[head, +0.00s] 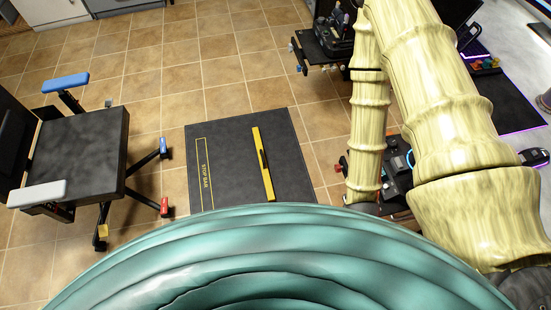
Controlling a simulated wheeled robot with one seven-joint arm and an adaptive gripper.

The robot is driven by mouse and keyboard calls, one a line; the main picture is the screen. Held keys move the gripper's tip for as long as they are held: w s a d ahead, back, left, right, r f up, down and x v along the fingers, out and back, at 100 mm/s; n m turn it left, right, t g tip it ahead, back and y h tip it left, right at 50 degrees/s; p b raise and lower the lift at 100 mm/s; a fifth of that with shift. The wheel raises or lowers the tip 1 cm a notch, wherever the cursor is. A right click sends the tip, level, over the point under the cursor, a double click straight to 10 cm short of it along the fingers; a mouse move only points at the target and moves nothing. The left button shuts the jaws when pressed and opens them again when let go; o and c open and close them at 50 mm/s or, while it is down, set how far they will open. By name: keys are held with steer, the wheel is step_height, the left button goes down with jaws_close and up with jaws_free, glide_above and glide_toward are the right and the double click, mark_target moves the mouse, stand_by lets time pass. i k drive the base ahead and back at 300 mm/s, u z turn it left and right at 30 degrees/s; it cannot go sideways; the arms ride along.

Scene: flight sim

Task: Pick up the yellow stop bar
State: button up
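The yellow stop bar (257,145) lies flat on a dark grey mat (226,140) on the floor. It is long and thin, has a black part along its middle, and slants slightly down to the right. It lies on the right half of the mat, apart from the yellow-outlined strip marked STOP BAR on the left side. My pale yellow arm is at the right of the head view, to the right of the bar. I cannot make out my gripper's fingers.
A dark chair (78,150) with blue and grey armrests stands left of the mat. A desk with a keyboard pad (500,105) and controls is at the right, partly behind my arm. A cabinet (50,12) is at the top left. Tiled floor beyond the mat is clear.

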mark_target(264, 171)
steer(key=k, duration=0.65)
steer(key=u, duration=0.55)
steer(key=i, duration=1.45)
steer(key=z, duration=0.35)
